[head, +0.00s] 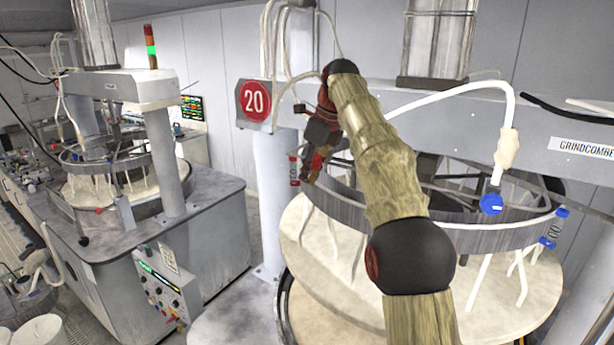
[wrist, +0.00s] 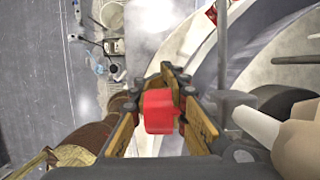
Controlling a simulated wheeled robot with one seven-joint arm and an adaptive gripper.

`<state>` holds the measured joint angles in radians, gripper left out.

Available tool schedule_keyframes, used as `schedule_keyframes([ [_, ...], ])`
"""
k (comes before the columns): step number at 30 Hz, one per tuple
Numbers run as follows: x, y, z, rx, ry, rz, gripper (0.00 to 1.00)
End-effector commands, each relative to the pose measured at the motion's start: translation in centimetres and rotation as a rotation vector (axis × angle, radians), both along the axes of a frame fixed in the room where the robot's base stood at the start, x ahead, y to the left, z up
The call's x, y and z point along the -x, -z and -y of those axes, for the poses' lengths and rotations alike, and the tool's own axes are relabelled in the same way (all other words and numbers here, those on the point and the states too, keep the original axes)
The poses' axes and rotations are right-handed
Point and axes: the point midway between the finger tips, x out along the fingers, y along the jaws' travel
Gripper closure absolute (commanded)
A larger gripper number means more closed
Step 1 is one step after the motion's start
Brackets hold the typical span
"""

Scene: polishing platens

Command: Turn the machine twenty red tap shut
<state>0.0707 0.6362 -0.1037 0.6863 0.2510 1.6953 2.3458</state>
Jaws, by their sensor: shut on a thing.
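The red tap (wrist: 158,112) shows in the wrist view as a red block-shaped handle. It sits between the two fingers of my gripper (wrist: 172,82), which are shut on it. In the head view my gripper (head: 312,170) reaches down at the left end of the grey ring (head: 345,198) over the pale platen. The tap itself is largely hidden there by the gripper. How far the tap is turned I cannot tell.
A red-ended label (head: 294,170) stands close left of my gripper. A blue tap (head: 491,204) on a white hose and a blue-ended label (head: 553,228) are at the ring's right. The grey crossbeam (head: 475,115) runs behind my arm. Another machine (head: 185,215) stands at left.

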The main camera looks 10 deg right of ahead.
Motion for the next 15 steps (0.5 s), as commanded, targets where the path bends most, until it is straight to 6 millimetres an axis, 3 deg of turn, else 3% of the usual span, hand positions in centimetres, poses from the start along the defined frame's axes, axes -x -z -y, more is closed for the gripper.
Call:
schedule_keyframes([
  [6,0.0,-0.03,-0.06,0.0,-0.001,0.001,1.0],
  [7,-0.01,-0.02,-0.06,0.0,-0.001,0.001,0.85],
  [15,0.0,0.0,-0.04,-0.001,-0.001,0.0,0.7],
])
